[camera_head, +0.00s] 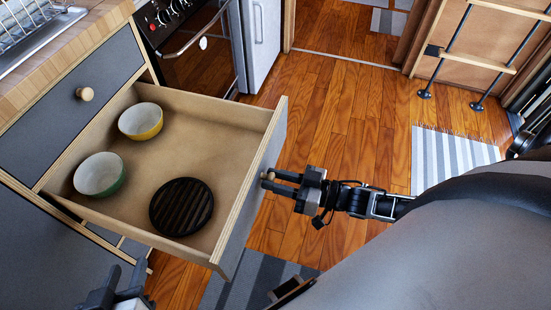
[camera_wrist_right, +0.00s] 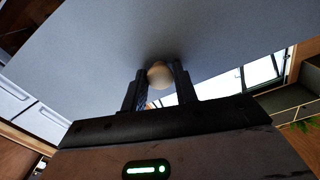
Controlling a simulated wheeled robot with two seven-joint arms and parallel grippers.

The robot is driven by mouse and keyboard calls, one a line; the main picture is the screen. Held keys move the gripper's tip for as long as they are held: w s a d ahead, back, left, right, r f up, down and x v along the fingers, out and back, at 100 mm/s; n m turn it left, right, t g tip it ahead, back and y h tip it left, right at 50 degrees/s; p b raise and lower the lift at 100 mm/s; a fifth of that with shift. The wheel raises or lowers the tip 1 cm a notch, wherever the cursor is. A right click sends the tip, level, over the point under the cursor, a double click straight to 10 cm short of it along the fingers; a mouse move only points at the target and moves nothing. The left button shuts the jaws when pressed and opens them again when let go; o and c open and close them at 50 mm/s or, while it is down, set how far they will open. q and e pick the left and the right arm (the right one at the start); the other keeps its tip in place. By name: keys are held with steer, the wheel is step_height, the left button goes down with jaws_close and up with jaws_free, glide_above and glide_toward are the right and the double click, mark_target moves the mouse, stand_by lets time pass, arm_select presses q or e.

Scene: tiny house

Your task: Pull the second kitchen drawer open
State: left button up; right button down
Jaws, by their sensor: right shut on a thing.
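The second kitchen drawer (camera_head: 255,185) stands pulled far out below a closed top drawer (camera_head: 75,100) with a round wooden knob. My right gripper (camera_head: 268,181) is shut on the open drawer's knob at the middle of its grey front. In the right wrist view the round wooden knob (camera_wrist_right: 160,74) sits between the two dark fingers, against the drawer front (camera_wrist_right: 110,45). Inside the drawer are a yellow bowl (camera_head: 141,121), a green bowl (camera_head: 100,174) and a round black ridged trivet (camera_head: 181,207). My left gripper (camera_head: 115,292) is partly in view at the bottom left, its fingers unclear.
An oven (camera_head: 195,45) and a white cabinet (camera_head: 262,40) stand behind the drawer. A dish rack (camera_head: 35,25) is on the counter. Wooden floor (camera_head: 345,125) is open to the right, with a striped rug (camera_head: 450,158) and another grey striped rug (camera_head: 240,285).

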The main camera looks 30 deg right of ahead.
steer(key=c, duration=1.1)
jaws_free()
steer(key=v, duration=1.6)
